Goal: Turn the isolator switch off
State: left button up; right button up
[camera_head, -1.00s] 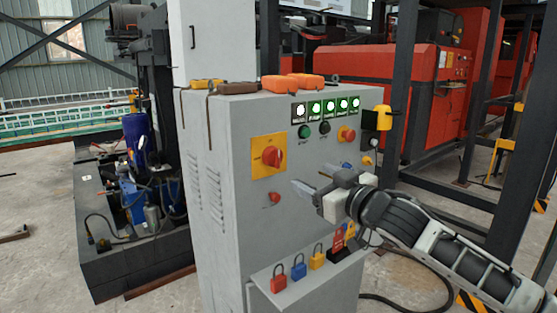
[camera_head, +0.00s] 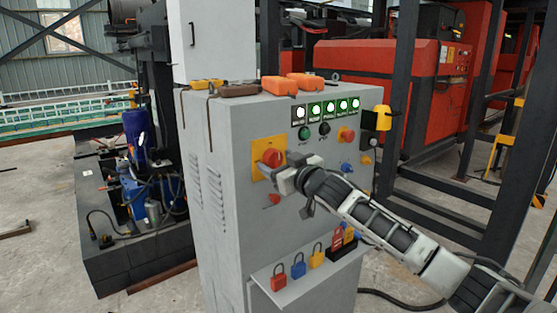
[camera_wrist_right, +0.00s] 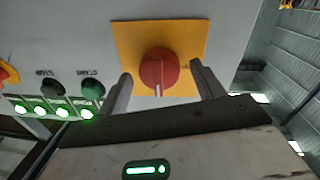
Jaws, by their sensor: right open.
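The isolator switch is a red rotary knob (camera_head: 272,157) on a yellow plate (camera_head: 258,172) on the front of the grey cabinet. In the right wrist view the red knob (camera_wrist_right: 159,70) lies between my two fingers, on the yellow plate (camera_wrist_right: 190,32), with its pale pointer mark towards the gripper. My right gripper (camera_head: 270,172) is open at the lower part of the knob, and its fingers (camera_wrist_right: 162,85) stand on either side of it. I cannot tell whether they touch it. My left gripper is not in view.
Lit indicators (camera_head: 328,107), push buttons (camera_head: 304,132) and a red emergency knob (camera_head: 346,134) sit right of the switch. A small red knob (camera_head: 273,198) is below it. Tools (camera_head: 235,90) lie on top of the cabinet.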

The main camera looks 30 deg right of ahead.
jog(key=shift+w, duration=0.2)
jog(key=shift+c, duration=0.4)
jog(key=c, duration=0.9)
